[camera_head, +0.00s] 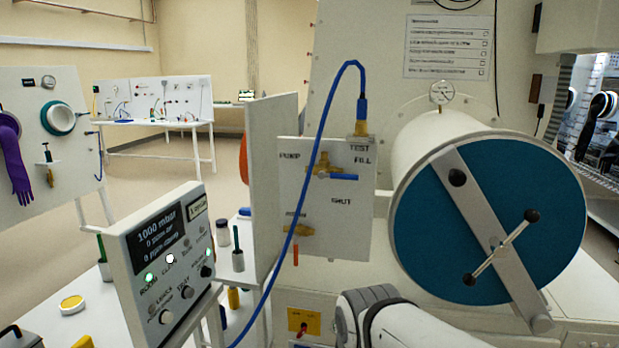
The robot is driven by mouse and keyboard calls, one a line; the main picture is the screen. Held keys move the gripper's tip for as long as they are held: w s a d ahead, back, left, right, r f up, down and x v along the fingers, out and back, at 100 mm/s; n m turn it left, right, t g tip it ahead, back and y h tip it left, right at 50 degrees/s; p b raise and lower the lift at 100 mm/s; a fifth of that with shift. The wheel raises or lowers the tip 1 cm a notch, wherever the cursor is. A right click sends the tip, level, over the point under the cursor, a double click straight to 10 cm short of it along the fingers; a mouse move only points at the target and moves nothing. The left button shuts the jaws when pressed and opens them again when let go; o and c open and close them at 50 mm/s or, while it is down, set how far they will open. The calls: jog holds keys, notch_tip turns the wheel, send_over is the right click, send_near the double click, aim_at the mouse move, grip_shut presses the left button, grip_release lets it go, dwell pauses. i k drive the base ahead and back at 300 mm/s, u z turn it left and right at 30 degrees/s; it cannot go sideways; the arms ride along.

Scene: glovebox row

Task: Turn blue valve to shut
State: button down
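The blue valve is a brass body (322,170) with a blue lever handle (344,177), mounted on a pale panel (330,225) in the middle of the view. The blue handle lies level and points right. The panel reads PUMP at upper left, TEST and FILL at upper right, and SHUT below the valve. The handle does not point down at SHUT. My gripper is not in view; only a white and grey part of my arm shows at the bottom centre, below the panel and apart from it.
A blue hose (327,130) loops from a brass fitting (359,127) down past the panel's left side. A second brass valve (298,230) with an orange handle sits lower left. A large teal round door (440,235) with a crossbar stands right. A display box (165,262) stands left.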

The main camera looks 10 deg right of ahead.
aim_at(321, 175)
jog(key=u, duration=0.85)
jog(key=k, duration=0.7)
jog(key=z, duration=0.5)
jog(key=i, duration=1)
jog(key=z, duration=0.05)
